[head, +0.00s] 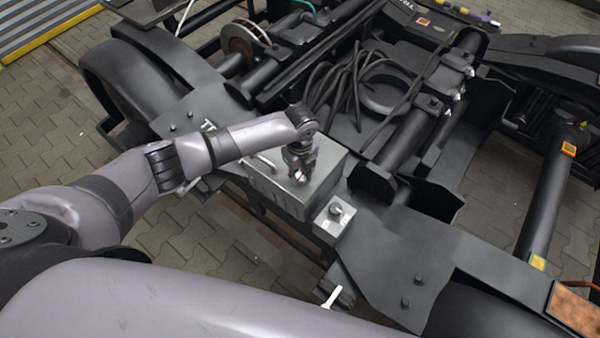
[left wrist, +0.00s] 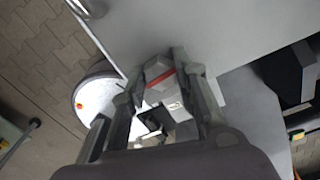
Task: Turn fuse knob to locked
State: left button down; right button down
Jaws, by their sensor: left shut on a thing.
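The fuse knob (left wrist: 158,75) is a small grey block with a red stripe in the left wrist view. It sits between the two fingers of my left gripper (left wrist: 163,66), which is shut on it. In the head view my left gripper (head: 300,174) points down at the top of a grey metal box (head: 268,193). There the knob is mostly hidden by the fingers, with only a small red and white spot showing. I cannot read any locked mark. My right gripper does not show.
Black cables (head: 340,85) lie coiled behind. The dark bogie frame (head: 430,250) surrounds the boxes. Paved floor (head: 190,235) is open at the lower left.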

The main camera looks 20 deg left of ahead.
aim_at(301, 177)
pick_arm(q)
jog(key=shift+m, duration=0.6)
jog(key=c, duration=1.2)
grip_release()
jog(key=shift+c, duration=0.2)
notch_tip(301, 177, up, 12)
jog(key=shift+s+d, duration=0.1)
